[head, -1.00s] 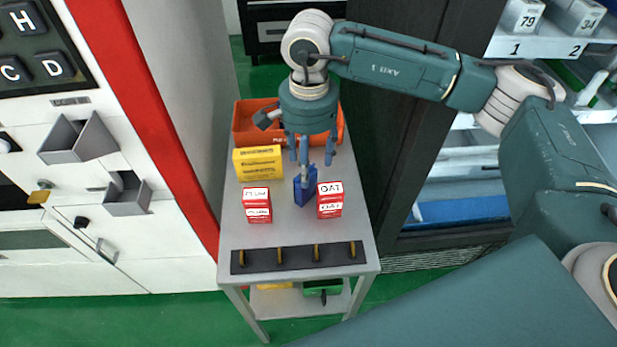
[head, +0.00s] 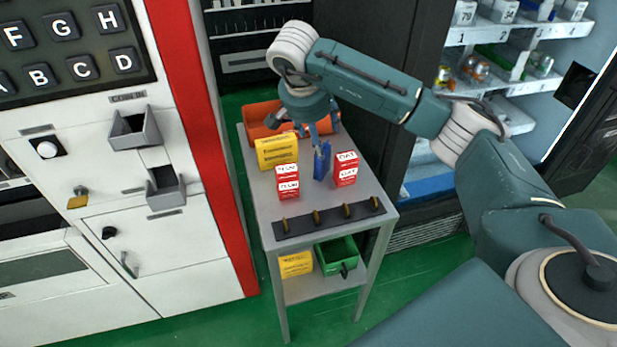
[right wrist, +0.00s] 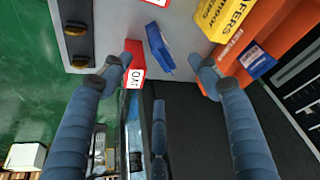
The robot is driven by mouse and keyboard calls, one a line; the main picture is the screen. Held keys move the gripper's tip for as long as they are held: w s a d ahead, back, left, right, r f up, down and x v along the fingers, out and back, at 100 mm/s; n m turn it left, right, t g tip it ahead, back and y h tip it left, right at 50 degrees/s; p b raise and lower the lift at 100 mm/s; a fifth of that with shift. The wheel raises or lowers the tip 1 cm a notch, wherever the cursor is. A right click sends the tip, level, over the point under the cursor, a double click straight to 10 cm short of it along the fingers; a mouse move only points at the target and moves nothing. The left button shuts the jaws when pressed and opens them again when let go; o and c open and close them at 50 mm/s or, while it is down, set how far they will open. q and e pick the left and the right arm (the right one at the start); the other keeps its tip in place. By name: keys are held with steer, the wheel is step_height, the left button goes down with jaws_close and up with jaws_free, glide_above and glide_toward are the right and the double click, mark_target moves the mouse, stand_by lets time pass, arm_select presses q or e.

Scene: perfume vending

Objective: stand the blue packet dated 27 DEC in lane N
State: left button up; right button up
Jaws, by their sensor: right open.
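A blue packet (head: 322,163) stands on the grey side table between two red packets. It also shows in the right wrist view (right wrist: 159,47), near the fingertips; its date is not readable. My right gripper (head: 318,136) is just above and behind it in the head view. In the right wrist view my right gripper (right wrist: 160,70) has its fingers spread, with nothing between them being held. Part of another blue item (right wrist: 257,63) shows at the orange bin. I cannot make out a lane marked N. My left gripper is not in view.
Red packets (head: 288,182) and (head: 345,169) flank the blue one, with a yellow packet (head: 277,151) and orange bin (head: 258,112) behind. A dark strip with pegs (head: 328,217) lies along the front edge. A shelved cabinet with numbered lanes (head: 484,38) stands at right.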

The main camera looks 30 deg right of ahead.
mark_target(325, 152)
steer(key=x, duration=0.6)
steer(key=shift+w+d+r+p, duration=0.1)
steer(key=shift+d+r+p, duration=0.05)
steer(key=shift+d+p, duration=0.25)
steer(key=shift+f, duration=0.4)
steer(key=x, duration=0.1)
steer(key=p+x, duration=0.1)
steer(key=x, duration=0.1)
steer(key=shift+a+f, duration=0.2)
steer(key=shift+f, duration=0.15)
steer(key=shift+d+f, duration=0.2)
steer(key=shift+f, duration=0.3)
steer(key=shift+c, duration=1.4)
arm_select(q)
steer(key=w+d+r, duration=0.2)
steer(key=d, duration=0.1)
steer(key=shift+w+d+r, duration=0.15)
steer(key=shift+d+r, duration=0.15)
arm_select(e)
steer(key=c, duration=1.1)
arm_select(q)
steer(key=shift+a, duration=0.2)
arm_select(e)
steer(key=shift+r, duration=0.15)
